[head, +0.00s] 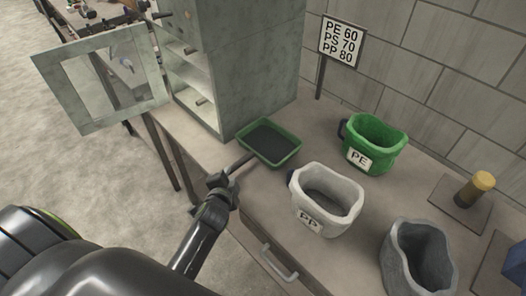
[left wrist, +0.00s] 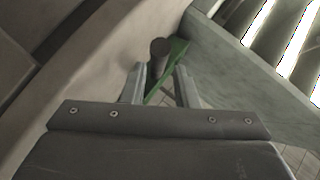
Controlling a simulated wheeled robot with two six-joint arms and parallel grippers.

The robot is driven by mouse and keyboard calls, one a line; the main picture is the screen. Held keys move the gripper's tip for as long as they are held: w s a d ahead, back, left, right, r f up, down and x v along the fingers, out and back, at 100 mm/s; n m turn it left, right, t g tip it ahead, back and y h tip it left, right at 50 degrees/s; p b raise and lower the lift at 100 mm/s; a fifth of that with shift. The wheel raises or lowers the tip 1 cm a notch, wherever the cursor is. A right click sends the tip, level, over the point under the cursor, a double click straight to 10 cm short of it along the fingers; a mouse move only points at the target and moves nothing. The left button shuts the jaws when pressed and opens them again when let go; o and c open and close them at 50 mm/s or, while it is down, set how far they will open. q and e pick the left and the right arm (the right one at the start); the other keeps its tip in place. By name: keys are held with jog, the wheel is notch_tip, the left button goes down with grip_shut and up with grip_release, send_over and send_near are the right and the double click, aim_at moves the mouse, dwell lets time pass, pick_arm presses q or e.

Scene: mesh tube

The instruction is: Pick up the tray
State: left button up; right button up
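The green tray (head: 294,153) has a dark inside and lies on the table beside the tall grey cabinet. The two fingers of my left gripper (left wrist: 160,72) stand apart with nothing clamped. Whether they overlap the handle's end is hard to tell. My right gripper is out of view.
The grey cabinet (head: 250,60) with an open door (head: 105,85) stands behind the tray. To the right are a white PP bin (head: 327,220), a green PE bin (head: 378,145) and a grey bin (head: 415,260). A number sign (head: 341,42) stands at the back.

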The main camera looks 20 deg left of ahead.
aim_at(232, 170)
pick_arm(q)
jog(key=b+x, duration=0.2)
jog(key=x, duration=0.1)
jog(key=shift+w+f, duration=0.15)
jog(key=shift+f, duration=0.2)
jog(key=shift+w+a+b, duration=0.2)
jog(key=shift+w+b, duration=0.2)
grip_shut()
jog(key=shift+r, duration=0.1)
